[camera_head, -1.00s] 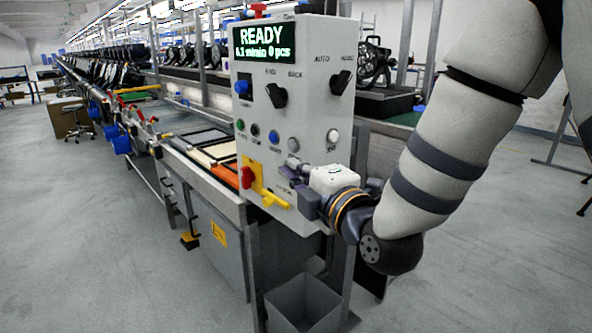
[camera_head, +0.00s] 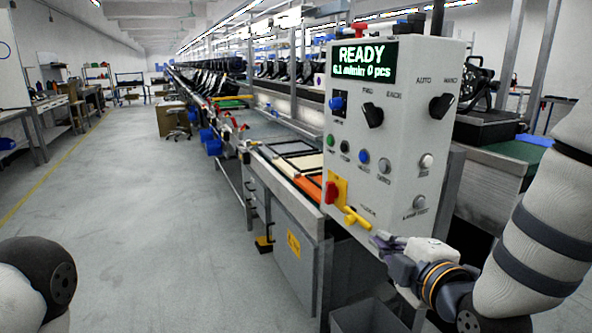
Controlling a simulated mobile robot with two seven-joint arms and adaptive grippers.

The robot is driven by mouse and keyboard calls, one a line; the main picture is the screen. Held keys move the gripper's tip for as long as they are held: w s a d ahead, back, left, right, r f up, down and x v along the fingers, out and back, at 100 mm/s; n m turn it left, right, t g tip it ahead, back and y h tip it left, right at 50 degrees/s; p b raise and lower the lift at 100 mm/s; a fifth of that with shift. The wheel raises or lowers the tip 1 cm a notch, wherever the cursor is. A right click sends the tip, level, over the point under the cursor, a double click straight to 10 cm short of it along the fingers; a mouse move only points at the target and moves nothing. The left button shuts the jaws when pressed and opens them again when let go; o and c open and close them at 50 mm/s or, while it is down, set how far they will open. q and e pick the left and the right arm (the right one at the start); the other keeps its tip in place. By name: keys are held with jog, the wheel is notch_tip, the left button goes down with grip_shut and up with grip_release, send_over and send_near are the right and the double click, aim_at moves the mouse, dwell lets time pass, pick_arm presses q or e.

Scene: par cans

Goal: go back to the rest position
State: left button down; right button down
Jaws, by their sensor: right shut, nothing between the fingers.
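My right gripper (camera_head: 381,240) is at the lower right, in front of the lower part of the grey control box (camera_head: 398,190). It is shut and empty. It is close to the yellow lever (camera_head: 356,218), but I cannot tell whether it touches anything. My right arm comes in from the right edge. Part of my left arm shows at the lower left corner; its gripper is out of view. The box's display (camera_head: 362,64) reads READY. A red knob (camera_head: 331,193) on a yellow plate and several buttons are on the box's front.
A long conveyor line (camera_head: 300,165) runs back behind the box. A grey bin (camera_head: 368,318) stands on the floor below it. A stool (camera_head: 178,122) and workbenches (camera_head: 42,112) are farther back at the left. The floor (camera_head: 140,210) left of the line is clear.

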jog(key=s+d+f+m+g, duration=0.1)
jog(key=s+f+m+g, duration=0.3)
jog(key=s+f, duration=0.5)
jog(key=s+f+m+g, duration=0.4)
jog(key=s+f, duration=0.2)
jog(key=f, duration=0.8)
jog(key=s+f+m+g, duration=0.4)
jog(key=s, duration=0.8)
jog(key=s+d+f+m+g+h, duration=0.1)
jog(key=s+f+m+g, duration=0.3)
jog(key=s, duration=0.7)
jog(key=shift+s+d+f+m+g+h, duration=0.3)
jog(key=shift+s+f+m+g, duration=0.1)
jog(key=shift+f+m, duration=0.1)
jog(key=shift+w, duration=0.1)
